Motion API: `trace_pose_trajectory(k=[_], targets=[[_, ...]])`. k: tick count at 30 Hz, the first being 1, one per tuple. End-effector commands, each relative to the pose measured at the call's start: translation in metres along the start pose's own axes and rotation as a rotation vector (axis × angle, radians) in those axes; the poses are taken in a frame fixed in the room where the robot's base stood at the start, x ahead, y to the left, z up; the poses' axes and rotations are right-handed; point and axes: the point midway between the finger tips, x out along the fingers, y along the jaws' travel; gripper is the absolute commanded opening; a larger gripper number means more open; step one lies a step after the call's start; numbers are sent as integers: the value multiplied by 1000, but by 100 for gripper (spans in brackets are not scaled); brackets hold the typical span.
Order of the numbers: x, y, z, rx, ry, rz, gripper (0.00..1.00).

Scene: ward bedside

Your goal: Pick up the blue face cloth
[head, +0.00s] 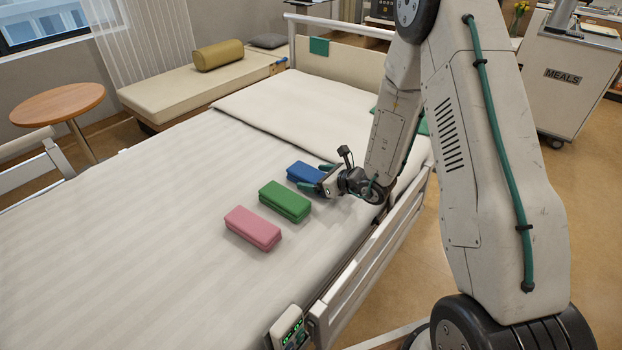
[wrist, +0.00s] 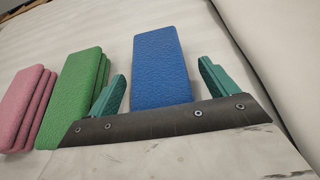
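The blue face cloth (head: 304,171) lies folded on the bed, the farthest of a row of three cloths in the head view. In the wrist view the blue cloth (wrist: 161,65) lies ahead of and between the two teal fingertips. My gripper (wrist: 162,85) is open, with clear space between each finger and the cloth's sides. In the head view my gripper (head: 317,184) is low over the bed at the near right end of the blue cloth and hides part of it. I cannot tell whether the fingers touch the bed.
A green cloth (head: 285,201) lies beside the blue one, close to my left finger in the wrist view. A pink cloth (head: 252,229) lies beyond it. The bed rail (head: 385,245) runs along the near right side. The white bed sheet (head: 130,230) is clear at left.

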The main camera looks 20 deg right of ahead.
Motion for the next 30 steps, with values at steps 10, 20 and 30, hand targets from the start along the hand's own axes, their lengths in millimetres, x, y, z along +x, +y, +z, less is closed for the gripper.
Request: trace_pose_trajectory(k=[10, 20, 30], targets=[[0, 0, 0, 0, 0, 0, 39], [-4, -1, 11, -3, -3, -1, 39], [-25, -27, 31, 0, -1, -6, 39]])
